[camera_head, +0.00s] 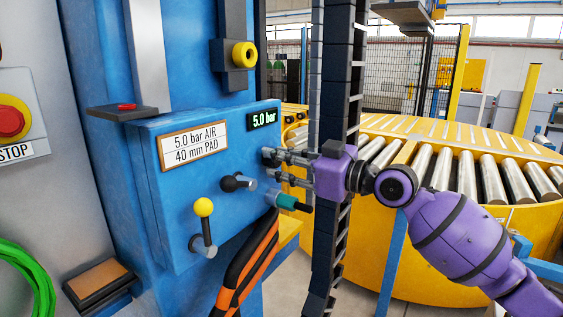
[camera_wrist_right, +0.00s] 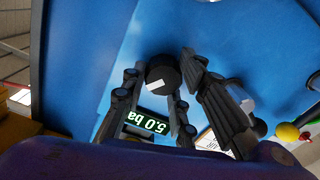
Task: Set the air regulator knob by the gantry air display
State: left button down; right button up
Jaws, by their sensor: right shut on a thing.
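The air regulator knob (camera_wrist_right: 162,76) is black with a white mark and shows between the fingers in the right wrist view. My right gripper (camera_head: 273,166) reaches the right side of the blue panel (camera_head: 160,215) and is shut on the knob; the fingers largely hide it in the head view. The air display (camera_head: 262,120) above reads 5.0 bar in green; it also shows upside down in the right wrist view (camera_wrist_right: 148,122). A framed card (camera_head: 194,146) reads 5.0 bar AIR, 40 mm PAD. My left gripper is not in view.
Below the gripper are a black knob (camera_head: 238,182), a teal-ended handle (camera_head: 288,201) and a yellow-ball lever (camera_head: 204,225). A dark vertical cable chain (camera_head: 335,85) stands behind the gripper. A yellow roller conveyor (camera_head: 450,240) stands at right.

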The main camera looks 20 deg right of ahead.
jog(key=o, duration=0.9)
jog(key=shift+w+d+r, duration=0.1)
jog(key=shift+d+r, duration=0.15)
jog(key=shift+r, duration=0.1)
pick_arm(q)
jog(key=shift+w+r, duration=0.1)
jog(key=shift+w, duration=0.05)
pick_arm(e)
jog(key=shift+o, duration=0.4)
jog(key=shift+w+f, duration=0.1)
jog(key=shift+f, duration=0.1)
jog(key=shift+s+d, duration=0.2)
jog(key=shift+s, duration=0.15)
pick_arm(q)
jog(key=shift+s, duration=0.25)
pick_arm(e)
jog(key=v, duration=1.1)
jog(key=shift+s, duration=0.2)
jog(key=shift+d, duration=0.1)
